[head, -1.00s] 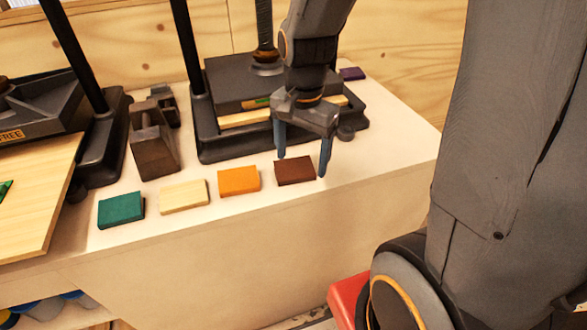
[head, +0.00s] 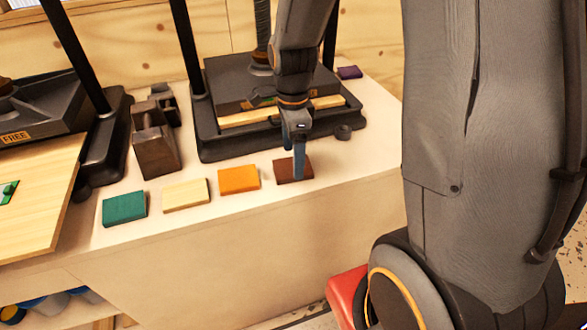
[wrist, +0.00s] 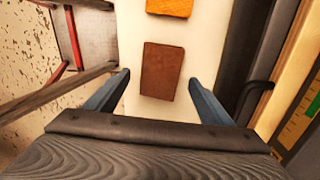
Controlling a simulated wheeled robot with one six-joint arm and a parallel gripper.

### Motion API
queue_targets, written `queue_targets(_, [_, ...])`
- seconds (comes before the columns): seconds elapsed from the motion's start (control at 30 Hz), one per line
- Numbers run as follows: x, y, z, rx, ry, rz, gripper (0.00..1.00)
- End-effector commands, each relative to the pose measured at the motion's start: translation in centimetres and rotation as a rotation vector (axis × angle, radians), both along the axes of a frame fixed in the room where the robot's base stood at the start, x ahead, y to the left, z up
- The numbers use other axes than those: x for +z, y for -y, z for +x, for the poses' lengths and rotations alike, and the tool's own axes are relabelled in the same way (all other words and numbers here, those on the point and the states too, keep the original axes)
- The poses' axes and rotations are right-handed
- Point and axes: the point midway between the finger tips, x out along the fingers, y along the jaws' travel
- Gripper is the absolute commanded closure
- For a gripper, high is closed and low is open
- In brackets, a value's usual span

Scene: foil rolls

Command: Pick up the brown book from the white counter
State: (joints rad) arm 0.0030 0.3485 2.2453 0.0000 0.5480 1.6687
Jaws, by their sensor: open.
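The brown book (head: 288,174) lies flat on the white counter (head: 225,221), at the right end of a row of small books. My gripper (head: 299,165) is just above it, seen edge-on in the head view, with its fingers hiding part of the book. In the wrist view the brown book (wrist: 161,71) lies ahead of the gap between the two blue fingers of my gripper (wrist: 160,84). The fingers are spread wider than the book and hold nothing. I cannot tell the exact height between fingertips and counter.
An orange book (head: 239,179) lies left of the brown one, then a cream book (head: 186,194) and a green book (head: 124,208). A black press (head: 215,145) stands close behind. A purple book (head: 349,72) lies at the back right. The counter's front edge is near.

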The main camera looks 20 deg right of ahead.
Motion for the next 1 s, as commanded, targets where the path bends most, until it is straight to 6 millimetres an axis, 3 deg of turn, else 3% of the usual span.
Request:
queue_targets(0.3, [-3.0, -0.1, -0.1, 0.001, -0.001, 0.0, 0.25])
queue_targets(0.57, [-3.2, -0.2, -0.1, 0.002, 0.0, 0.0, 0.25])
queue_targets(0.83, [-3.2, -0.1, -0.1, 0.002, 0.0, 0.0, 0.67])
queue_targets(1.0, [-3.2, -0.1, 0.0, 0.002, 0.0, 0.0, 0.71])
